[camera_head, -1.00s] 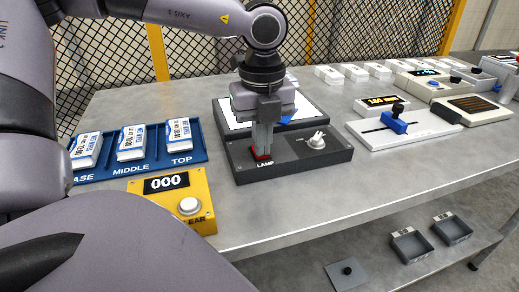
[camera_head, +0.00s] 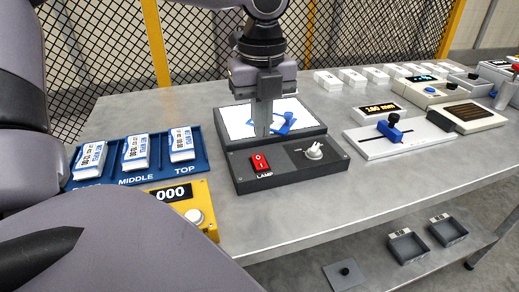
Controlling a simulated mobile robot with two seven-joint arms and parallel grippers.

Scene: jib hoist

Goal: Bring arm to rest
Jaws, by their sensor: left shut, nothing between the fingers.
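My left gripper (camera_head: 263,130) hangs from its arm at the upper middle of the head view, fingers shut with nothing between them. It points down in front of the lit white panel (camera_head: 240,119) of the lamp box and hides part of it. Whether the fingertips touch the box is hard to tell. The red rocker switch (camera_head: 261,163), labelled LAMP, is uncovered on the dark control box (camera_head: 290,168). A pale knob (camera_head: 314,150) sits to its right. A blue shape (camera_head: 284,123) shows on the lit panel. My right gripper is not in view.
A blue tray (camera_head: 202,150) with white packets stands at the left. A yellow counter box (camera_head: 201,190) reading 000 is in front of it. A slide gauge (camera_head: 376,142) and other devices stand at the right. The metal table (camera_head: 290,215) is bare along its front.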

